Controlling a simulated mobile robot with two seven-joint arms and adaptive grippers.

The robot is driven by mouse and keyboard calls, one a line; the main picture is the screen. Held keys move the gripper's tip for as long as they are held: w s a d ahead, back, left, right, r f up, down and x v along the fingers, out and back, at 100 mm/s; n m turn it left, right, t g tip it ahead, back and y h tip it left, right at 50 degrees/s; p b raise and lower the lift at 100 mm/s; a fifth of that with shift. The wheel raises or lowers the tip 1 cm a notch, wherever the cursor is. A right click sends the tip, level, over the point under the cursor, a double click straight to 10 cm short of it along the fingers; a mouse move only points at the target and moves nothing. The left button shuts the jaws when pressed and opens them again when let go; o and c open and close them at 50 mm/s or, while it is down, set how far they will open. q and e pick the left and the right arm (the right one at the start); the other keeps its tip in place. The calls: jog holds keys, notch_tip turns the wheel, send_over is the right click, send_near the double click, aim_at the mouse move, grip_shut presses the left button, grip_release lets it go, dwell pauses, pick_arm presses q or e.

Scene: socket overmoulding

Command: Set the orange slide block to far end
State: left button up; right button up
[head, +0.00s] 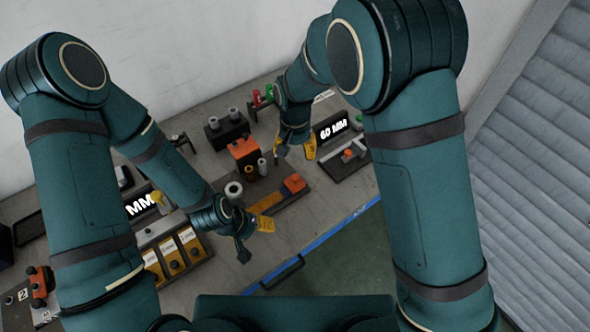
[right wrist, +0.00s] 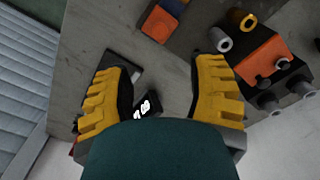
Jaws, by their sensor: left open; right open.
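The orange slide block (head: 294,183) sits at the right end of a dark rail base with an orange scale strip (head: 264,206) in the head view. My left gripper (head: 254,238) is open and empty near the bench's front edge, left of and nearer than the slide block.
An orange-faced fixture (head: 244,151) and small cylinders stand behind the rail. A "60 MM" display (head: 333,126) and a dark tray (head: 346,162) stand to the right. A grey ring (head: 233,190) is at the rail's left. Yellow bins (head: 172,255) lie at left.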

aim_at(295, 177)
notch_tip(295, 177, down, 12)
dwell(0.4)
jog(key=shift+o, duration=0.2)
grip_shut()
